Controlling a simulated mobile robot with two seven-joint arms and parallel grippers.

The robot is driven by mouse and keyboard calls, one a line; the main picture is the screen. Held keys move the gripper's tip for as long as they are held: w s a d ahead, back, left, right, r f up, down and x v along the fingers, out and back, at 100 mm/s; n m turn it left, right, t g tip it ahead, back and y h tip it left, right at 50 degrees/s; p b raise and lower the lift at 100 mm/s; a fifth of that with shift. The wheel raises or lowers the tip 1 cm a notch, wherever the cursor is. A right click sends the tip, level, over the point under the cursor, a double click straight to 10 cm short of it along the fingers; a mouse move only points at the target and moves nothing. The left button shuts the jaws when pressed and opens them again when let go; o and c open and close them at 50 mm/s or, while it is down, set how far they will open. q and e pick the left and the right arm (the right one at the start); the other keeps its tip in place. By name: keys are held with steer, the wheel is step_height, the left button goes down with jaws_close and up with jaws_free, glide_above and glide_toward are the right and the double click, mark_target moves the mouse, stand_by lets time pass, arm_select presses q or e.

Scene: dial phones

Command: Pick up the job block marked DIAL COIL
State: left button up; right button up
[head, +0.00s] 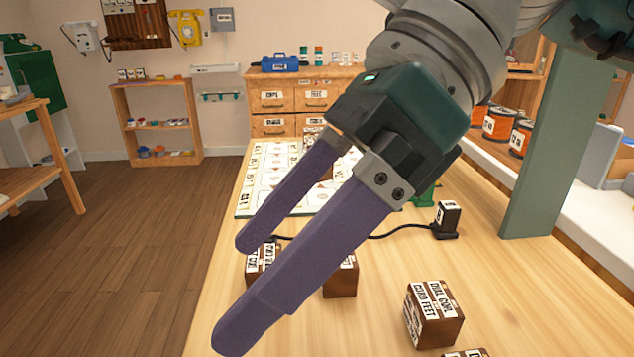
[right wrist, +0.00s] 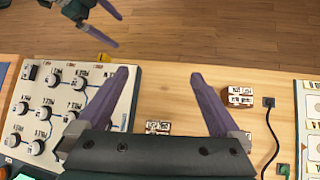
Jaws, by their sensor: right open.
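A brown block (head: 433,312) at the lower right of the head view has white labels on top. One label starts with DIAL; the other seems to read CORD FEET. More brown blocks stand nearby: one (head: 262,264) partly behind my fingers, one (head: 343,278) beside them, and one (head: 466,353) cut off by the bottom edge. Their lettering is too small or hidden to read surely. My right gripper (head: 240,291) is open and empty above the table's left edge. In the right wrist view, labelled blocks (right wrist: 240,97) lie beyond its fingers. My left gripper (right wrist: 118,32) shows there, fingers apart and empty.
The wooden table (head: 540,300) has clear room at the right. A black plug block (head: 447,220) with a cable stands behind the blocks. A green post (head: 555,150) rises at the right. A panel of knobs (right wrist: 40,115) lies left in the wrist view.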

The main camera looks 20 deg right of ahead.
steer(key=w+d+f+h+b, duration=0.1)
steer(key=w+d+f+h, duration=0.1)
steer(key=d+f+h, duration=0.4)
steer(key=h+b, duration=0.2)
steer(key=h, duration=0.1)
glide_above(439, 298)
steer(key=shift+w+r, duration=0.15)
steer(key=f, duration=0.3)
steer(key=shift+d+f, duration=0.15)
steer(key=shift+d, duration=0.05)
steer(key=f, duration=0.6)
steer(key=shift+a+f, duration=0.15)
steer(key=shift+a, duration=0.05)
steer(key=c, duration=0.9)
arm_select(q)
step_height(439, 298, down, 5)
steer(key=shift+a+r, duration=0.1)
steer(key=shift+a, duration=0.05)
arm_select(e)
steer(key=c, duration=0.5)
steer(key=shift+c, duration=0.2)
